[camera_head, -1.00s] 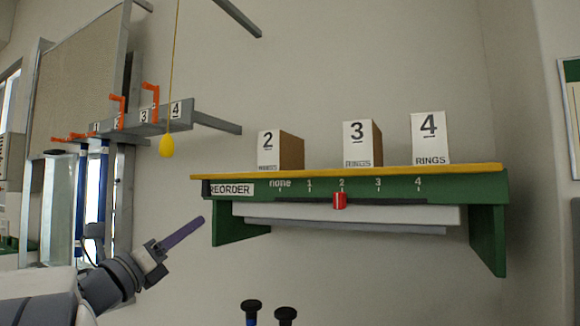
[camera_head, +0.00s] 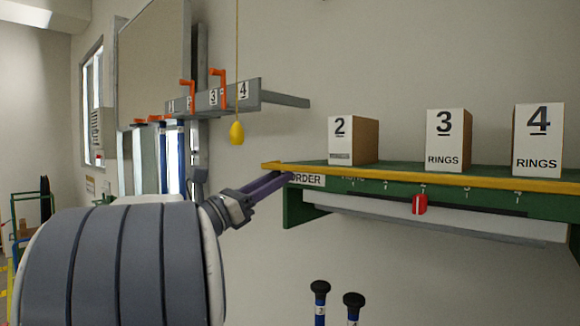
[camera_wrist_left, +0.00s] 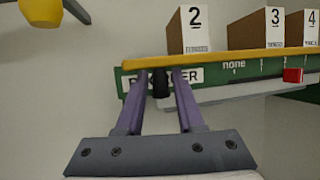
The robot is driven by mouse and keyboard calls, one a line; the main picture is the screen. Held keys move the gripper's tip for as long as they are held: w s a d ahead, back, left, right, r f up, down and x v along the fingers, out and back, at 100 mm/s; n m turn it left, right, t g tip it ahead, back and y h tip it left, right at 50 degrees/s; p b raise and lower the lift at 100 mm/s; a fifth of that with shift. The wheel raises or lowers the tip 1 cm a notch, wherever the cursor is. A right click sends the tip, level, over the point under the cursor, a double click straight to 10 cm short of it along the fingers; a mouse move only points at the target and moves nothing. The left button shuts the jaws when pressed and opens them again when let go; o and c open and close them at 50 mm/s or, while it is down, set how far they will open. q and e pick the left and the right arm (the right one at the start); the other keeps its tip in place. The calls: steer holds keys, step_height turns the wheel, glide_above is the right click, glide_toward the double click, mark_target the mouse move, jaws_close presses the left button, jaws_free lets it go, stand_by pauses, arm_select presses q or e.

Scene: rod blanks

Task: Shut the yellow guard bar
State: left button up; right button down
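The yellow guard bar (camera_head: 420,179) runs along the front top edge of a green shelf (camera_head: 306,214). It also shows in the left wrist view (camera_wrist_left: 225,57). My left gripper (camera_head: 288,178) is at the shelf's left front end, by the REORDER label (camera_head: 309,181), just below the bar's left end. In the left wrist view its two purple fingers (camera_wrist_left: 159,78) stand apart. A short black knob (camera_wrist_left: 160,84) shows between their tips, with a gap on each side. Whether the fingers touch the shelf front is not clear. My right gripper is not in view.
Boxes marked 2 (camera_head: 353,140), 3 (camera_head: 446,140) and 4 (camera_head: 538,140) stand on the shelf. A red slider (camera_head: 419,204) sits on its front scale. A yellow pull (camera_head: 236,133) hangs on a cord at left. Two black-topped blue rods (camera_head: 320,288) stand below.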

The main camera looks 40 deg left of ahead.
arm_select(q)
steer(key=shift+w+d+r, duration=0.1)
steer(key=shift+w, duration=0.25)
jaws_close()
